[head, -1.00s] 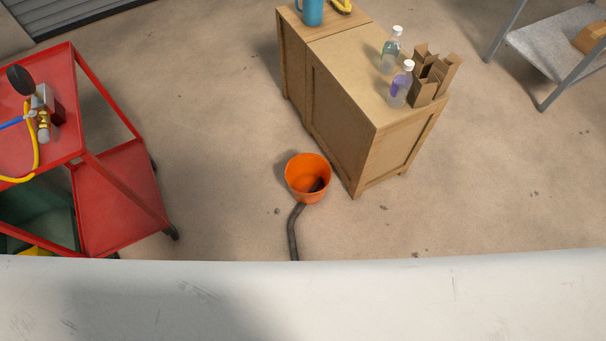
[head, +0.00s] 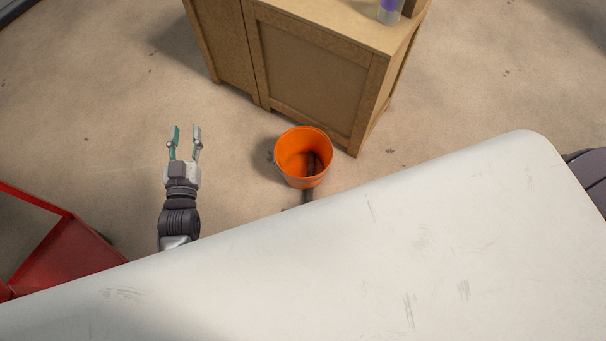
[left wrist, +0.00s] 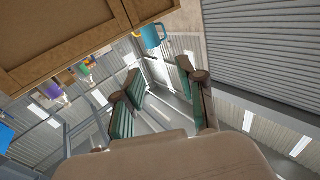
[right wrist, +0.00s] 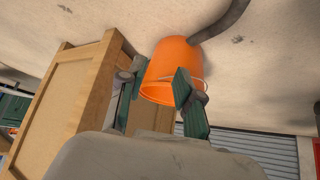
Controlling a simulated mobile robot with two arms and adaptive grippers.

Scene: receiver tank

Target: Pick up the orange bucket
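The orange bucket (head: 303,155) stands upright on the floor by the wooden cabinet, with something dark inside it. My left gripper (head: 184,137) is open and empty above the floor, to the left of the bucket in the head view. It also shows open in the left wrist view (left wrist: 165,100). In the right wrist view the bucket (right wrist: 176,62) appears inverted, its light wire handle near the rim. My right gripper (right wrist: 158,95) is open there, with the bucket beyond and partly behind its fingers. I cannot tell the gap. The head view does not show the right gripper.
The wooden cabinet (head: 315,65) stands just behind the bucket. A dark hose (head: 308,194) runs from the bucket under a large white scuffed surface (head: 330,260), which hides nearer floor. A red cart (head: 65,255) stands at lower left. Open floor lies left of the cabinet.

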